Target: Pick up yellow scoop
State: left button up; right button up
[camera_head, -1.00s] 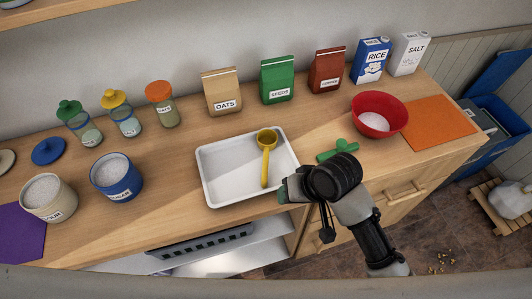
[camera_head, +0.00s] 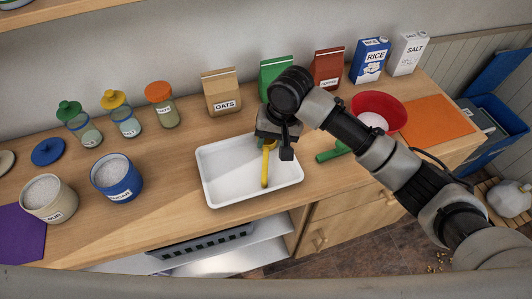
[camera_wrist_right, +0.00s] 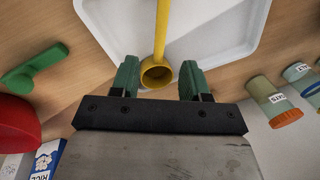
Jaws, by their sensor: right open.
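The yellow scoop (camera_head: 265,168) lies in the white tray (camera_head: 208,183) on the counter. In the head view my right gripper hides the scoop's cup, and the handle shows below it, pointing to the front. In the right wrist view the scoop (camera_wrist_right: 160,40) has its round cup between the two green fingers. My right gripper (camera_wrist_right: 160,80) is open, with gaps on both sides of the cup; I cannot tell its exact height over it. In the head view my right gripper (camera_head: 273,146) hangs over the tray's back right part. My left gripper is not in view.
A green scoop (camera_head: 333,154) and a red bowl (camera_head: 390,104) stand right of the tray, near my right arm. Bags of oats (camera_head: 221,92) and seeds (camera_head: 276,72) stand behind. A blue canister (camera_head: 118,182) is at left.

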aim_at(266, 155)
jog(key=f, duration=0.2)
jog(key=a+f, duration=0.1)
jog(key=f, duration=0.2)
jog(key=w+f, duration=0.1)
jog(key=f, duration=0.1)
jog(key=shift+a+f+p, duration=0.2)
jog(key=shift+f+p, duration=0.05)
jog(key=shift+p, duration=0.05)
jog(key=shift+c, duration=0.3)
grip_shut()
jog(key=shift+r, duration=0.1)
